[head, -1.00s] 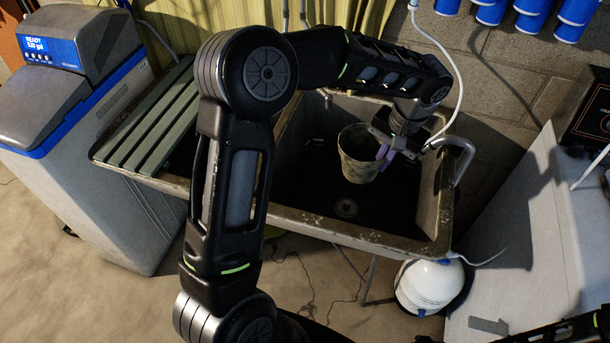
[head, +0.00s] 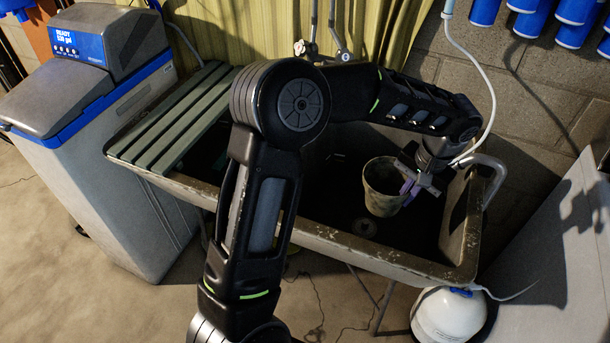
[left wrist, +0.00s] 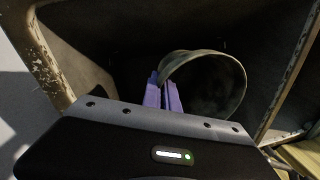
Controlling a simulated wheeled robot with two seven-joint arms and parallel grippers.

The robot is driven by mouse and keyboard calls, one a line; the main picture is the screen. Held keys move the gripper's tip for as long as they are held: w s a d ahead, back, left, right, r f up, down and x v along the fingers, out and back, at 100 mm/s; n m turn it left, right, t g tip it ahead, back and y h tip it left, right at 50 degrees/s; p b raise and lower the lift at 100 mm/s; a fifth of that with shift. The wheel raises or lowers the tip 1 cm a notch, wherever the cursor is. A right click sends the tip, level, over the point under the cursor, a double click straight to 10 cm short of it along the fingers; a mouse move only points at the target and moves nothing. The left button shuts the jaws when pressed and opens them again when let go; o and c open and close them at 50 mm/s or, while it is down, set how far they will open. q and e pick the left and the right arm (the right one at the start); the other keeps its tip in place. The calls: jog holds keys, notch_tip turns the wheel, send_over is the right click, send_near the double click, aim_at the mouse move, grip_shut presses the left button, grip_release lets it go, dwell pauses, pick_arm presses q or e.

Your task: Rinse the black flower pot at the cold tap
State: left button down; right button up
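The flower pot (head: 381,190) is dark olive-grey and stained, and stands nearly upright inside the deep sink (head: 345,246). My left gripper (head: 408,188) is at the pot's right side, its purple fingers at the rim. In the left wrist view the fingers (left wrist: 163,95) are close together with the pot's rim (left wrist: 205,53) between them. I cannot tell whether the pot touches the sink floor. Tap pipes with a valve handle (head: 304,48) show on the back wall, partly behind my arm. No running water shows. My right gripper is out of view.
A slatted green-grey drainboard (head: 170,120) covers the sink's left part. A water softener (head: 110,160) stands at the left. A grey bent pipe (head: 492,168) and a white hose (head: 476,70) are near the right rim. A white tank (head: 447,318) is below.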

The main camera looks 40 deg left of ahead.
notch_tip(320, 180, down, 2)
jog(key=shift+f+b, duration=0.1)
jog(key=shift+b, duration=0.95)
pick_arm(q)
jog(key=s+a+m+b, duration=0.1)
jog(key=s+a+m, duration=0.4)
jog(key=a, duration=0.5)
jog(key=s+a+m+t, duration=0.1)
jog(key=s+a+m, duration=0.4)
jog(key=a, duration=0.6)
jog(key=shift+s+m+t+h+b, duration=0.3)
jog(key=shift+s+m+b, duration=0.1)
jog(key=shift+s, duration=0.15)
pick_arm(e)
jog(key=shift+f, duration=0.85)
pick_arm(q)
jog(key=shift+w, duration=0.1)
jog(key=w+f+p, duration=0.1)
jog(key=w+f, duration=0.1)
jog(key=w, duration=1.2)
jog(key=shift+d+f, duration=0.3)
jog(key=shift+d, duration=0.1)
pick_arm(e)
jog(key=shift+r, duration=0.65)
pick_arm(q)
jog(key=shift+s, duration=0.25)
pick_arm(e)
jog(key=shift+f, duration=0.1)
